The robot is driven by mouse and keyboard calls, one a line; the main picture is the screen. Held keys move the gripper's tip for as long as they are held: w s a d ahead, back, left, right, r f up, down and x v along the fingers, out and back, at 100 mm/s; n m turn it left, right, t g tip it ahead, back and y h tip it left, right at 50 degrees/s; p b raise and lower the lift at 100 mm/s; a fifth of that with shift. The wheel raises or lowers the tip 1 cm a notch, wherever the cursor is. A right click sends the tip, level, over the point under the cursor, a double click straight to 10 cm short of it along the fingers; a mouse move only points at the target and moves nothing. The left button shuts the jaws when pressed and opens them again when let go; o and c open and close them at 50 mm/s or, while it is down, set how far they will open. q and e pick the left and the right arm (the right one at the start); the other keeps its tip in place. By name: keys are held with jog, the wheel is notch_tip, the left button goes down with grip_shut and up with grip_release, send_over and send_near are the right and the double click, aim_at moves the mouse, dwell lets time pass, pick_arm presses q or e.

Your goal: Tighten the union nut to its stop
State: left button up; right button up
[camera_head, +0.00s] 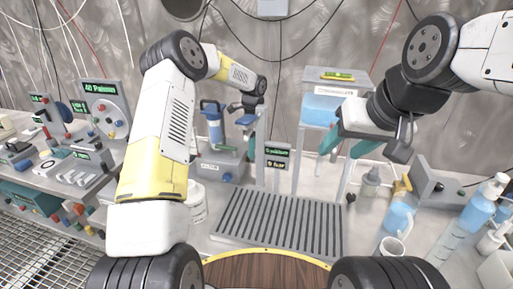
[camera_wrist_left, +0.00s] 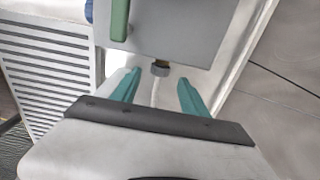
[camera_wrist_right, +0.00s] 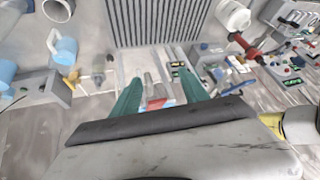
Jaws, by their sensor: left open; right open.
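The union nut (camera_wrist_left: 160,68), a small grey hexagonal nut, shows in the left wrist view under a grey box (camera_wrist_left: 172,35), with a pale pipe (camera_wrist_left: 154,92) below it. My left gripper (camera_wrist_left: 158,78) is open, its teal fingers apart on either side of the nut and pipe in that view; contact cannot be told. In the head view my left gripper (camera_head: 248,117) is at the back centre, and the nut cannot be made out. My right gripper (camera_head: 345,147) is open in front of the condensate tank (camera_head: 323,108); nothing is clearly held between its fingers (camera_wrist_right: 159,82).
A slatted drain rack (camera_head: 280,222) lies centre front. A small display post (camera_head: 277,158) and a blue-handled pump (camera_head: 212,125) stand behind it. Bottles (camera_head: 398,215) and a mug (camera_head: 390,248) crowd the right. Instrument panels (camera_head: 103,105) fill the left bench.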

pick_arm(q)
jog(key=shift+f, duration=2.25)
jog(key=shift+w, duration=0.1)
grip_shut()
